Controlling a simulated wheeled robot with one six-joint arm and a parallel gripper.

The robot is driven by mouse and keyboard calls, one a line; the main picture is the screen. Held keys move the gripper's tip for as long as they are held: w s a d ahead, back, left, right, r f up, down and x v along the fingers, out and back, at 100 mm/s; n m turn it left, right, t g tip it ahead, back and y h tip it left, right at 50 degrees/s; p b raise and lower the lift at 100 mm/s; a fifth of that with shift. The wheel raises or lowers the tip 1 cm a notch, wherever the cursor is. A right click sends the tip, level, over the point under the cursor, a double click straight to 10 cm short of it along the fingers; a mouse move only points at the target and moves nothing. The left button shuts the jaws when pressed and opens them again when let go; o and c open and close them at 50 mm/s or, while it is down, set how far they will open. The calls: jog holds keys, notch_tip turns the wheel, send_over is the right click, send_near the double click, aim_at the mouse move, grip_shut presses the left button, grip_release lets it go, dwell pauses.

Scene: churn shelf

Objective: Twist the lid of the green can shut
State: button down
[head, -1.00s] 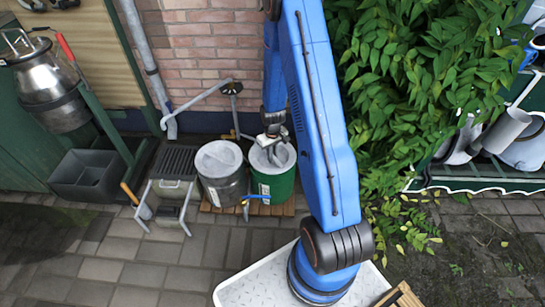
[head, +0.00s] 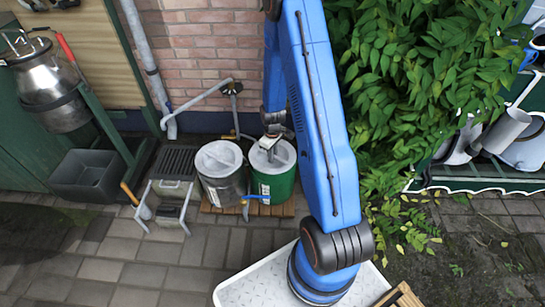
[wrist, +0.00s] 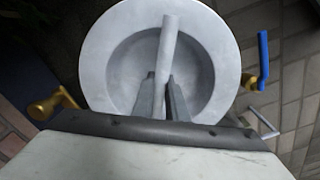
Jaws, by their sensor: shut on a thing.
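The green can (head: 283,188) stands upright on a wooden pallet against the brick wall in the head view. Its round grey lid (head: 287,155) lies on top. In the wrist view the lid (wrist: 222,50) fills the upper middle, with a sunken centre crossed by a raised grey bar handle (wrist: 169,35). My gripper (wrist: 163,88) is shut on this bar, one finger on each side of its near part. In the head view my gripper (head: 269,143) comes down over the lid and hides part of it. The seam under the lid is too small to judge.
A grey can (head: 222,188) with its own lid stands close on the left. A blue lever (head: 258,197) sticks out low between the cans. A metal stand (head: 172,185) and dark bin (head: 88,175) are further left. Leafy branches (head: 400,90) crowd the right.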

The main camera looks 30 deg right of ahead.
jog(key=shift+n, duration=0.4)
jog(key=c, duration=1.7)
grip_release()
jog(key=shift+r, duration=0.1)
